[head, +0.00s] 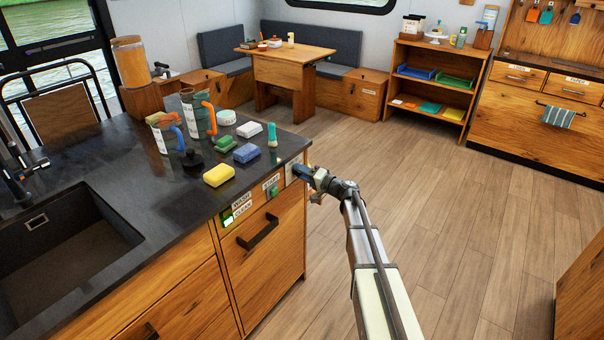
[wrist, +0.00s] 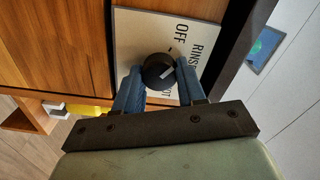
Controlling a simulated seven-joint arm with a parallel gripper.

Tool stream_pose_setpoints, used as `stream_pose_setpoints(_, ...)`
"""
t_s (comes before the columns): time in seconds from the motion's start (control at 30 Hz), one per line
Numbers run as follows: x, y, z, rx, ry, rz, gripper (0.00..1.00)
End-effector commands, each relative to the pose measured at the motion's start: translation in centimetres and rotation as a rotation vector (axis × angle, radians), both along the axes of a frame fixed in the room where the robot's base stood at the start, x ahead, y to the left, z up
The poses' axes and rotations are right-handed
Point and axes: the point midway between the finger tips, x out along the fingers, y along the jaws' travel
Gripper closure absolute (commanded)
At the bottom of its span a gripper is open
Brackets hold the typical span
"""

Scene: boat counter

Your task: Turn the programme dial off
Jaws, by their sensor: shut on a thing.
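The programme dial (wrist: 158,71) is a round black knob with a pale pointer mark, on a cream label plate (wrist: 140,30) in the wrist view. The plate reads OFF, RINSE and a partly hidden word ending in OT. The pointer appears to lie toward the RINSE side, away from OFF. My gripper (wrist: 157,90) is shut on the dial, with one blue finger on either side of it. In the head view my gripper (head: 299,172) is at the right end of the counter's front panel and hides the dial.
Lit WASH and QUICK labels (head: 238,212) and a green button (head: 273,191) sit left of my gripper, above a black drawer handle (head: 258,232). A yellow sponge (head: 219,175), jugs and several small items stand on the dark counter (head: 110,185). The floor to the right is clear.

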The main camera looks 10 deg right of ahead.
Motion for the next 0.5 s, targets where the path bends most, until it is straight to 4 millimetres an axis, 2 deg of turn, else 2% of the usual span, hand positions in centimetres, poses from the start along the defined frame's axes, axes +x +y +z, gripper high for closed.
stream_pose_setpoints(0.5,0.17,0.04,0.14,-0.169,-0.172,-0.001,0.91)
